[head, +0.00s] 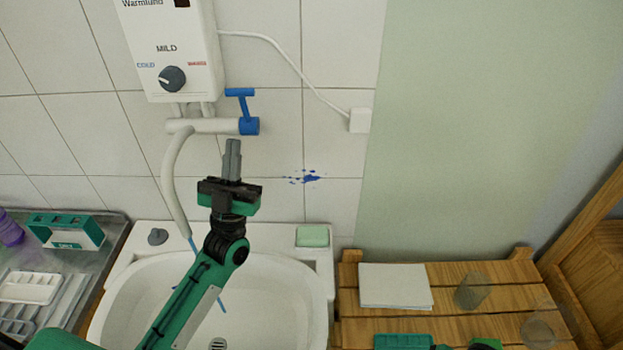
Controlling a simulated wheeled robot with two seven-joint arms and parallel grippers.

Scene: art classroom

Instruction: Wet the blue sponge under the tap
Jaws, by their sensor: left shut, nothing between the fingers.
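The tap is a white pipe body (205,126) under the water heater, with a blue lever handle (240,94) at its right end. A white spout hose (174,180) curves down from it. A thin blue streak, which looks like water, runs from its end into the white sink (285,285), partly behind my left arm. My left gripper (233,145) is shut and empty, fingers upward, just below the blue handle, apparently not touching it. I cannot make out the blue sponge. Green parts at the bottom edge look like my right gripper (404,342); its fingers cannot be made out.
A pale green block (312,236) lies on the sink's right rim, and a grey plug (158,237) on the left rim. A slatted wooden table (455,272) at right holds white paper (395,286) and clear glasses (473,291). A green-and-white holder (66,231) stands at left.

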